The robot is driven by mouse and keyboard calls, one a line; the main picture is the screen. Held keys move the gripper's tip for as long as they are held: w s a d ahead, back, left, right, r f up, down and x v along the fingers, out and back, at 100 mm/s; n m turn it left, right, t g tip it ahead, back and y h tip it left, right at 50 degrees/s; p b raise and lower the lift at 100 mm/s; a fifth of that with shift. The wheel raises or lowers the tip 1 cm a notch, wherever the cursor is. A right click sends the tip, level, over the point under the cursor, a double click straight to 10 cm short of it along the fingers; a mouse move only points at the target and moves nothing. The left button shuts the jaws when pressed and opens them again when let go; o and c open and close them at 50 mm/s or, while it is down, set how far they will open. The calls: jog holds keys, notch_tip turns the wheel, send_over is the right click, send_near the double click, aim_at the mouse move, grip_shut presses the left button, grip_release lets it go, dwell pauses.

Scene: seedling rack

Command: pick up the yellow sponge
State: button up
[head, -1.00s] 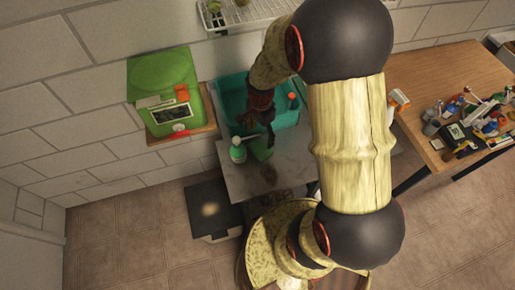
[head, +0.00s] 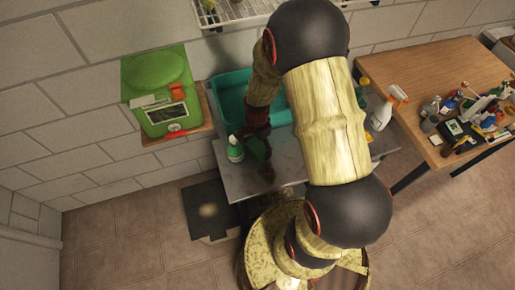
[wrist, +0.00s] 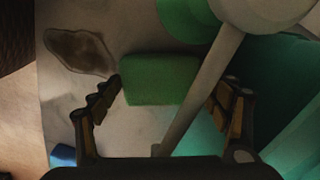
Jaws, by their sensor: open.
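A green, sponge-like block (wrist: 160,80) lies between and just beyond the spread fingers of my gripper (wrist: 168,88) in the wrist view. I see no yellow face on it. My gripper is open, and no contact with the block shows. In the head view my gripper (head: 264,143) is dark, low over the grey counter, with the green block (head: 255,149) beside it. A small yellow patch (head: 369,138) shows right of my arm; I cannot tell whether it is a sponge. My arm hides part of the counter.
A green bottle with a white top (head: 235,150) stands close left of my gripper. A teal basin (head: 231,98) lies behind. A white spray bottle (head: 381,113) stands right of my arm. A pale bar (wrist: 205,90) crosses the wrist view. A dark patch (wrist: 78,50) lies left.

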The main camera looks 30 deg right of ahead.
jog(key=shift+c, duration=0.8)
jog(key=c, duration=0.3)
jog(key=shift+r, duration=0.1)
notch_tip(320, 180, up, 7)
jog(key=shift+r+p, duration=0.15)
jog(key=shift+p, duration=0.5)
jog(key=s+d, duration=0.8)
jog(key=d, duration=0.1)
jog(key=s+d, duration=0.4)
jog(key=shift+d+f, duration=0.2)
jog(key=shift+o, duration=0.9)
jog(key=c, duration=0.4)
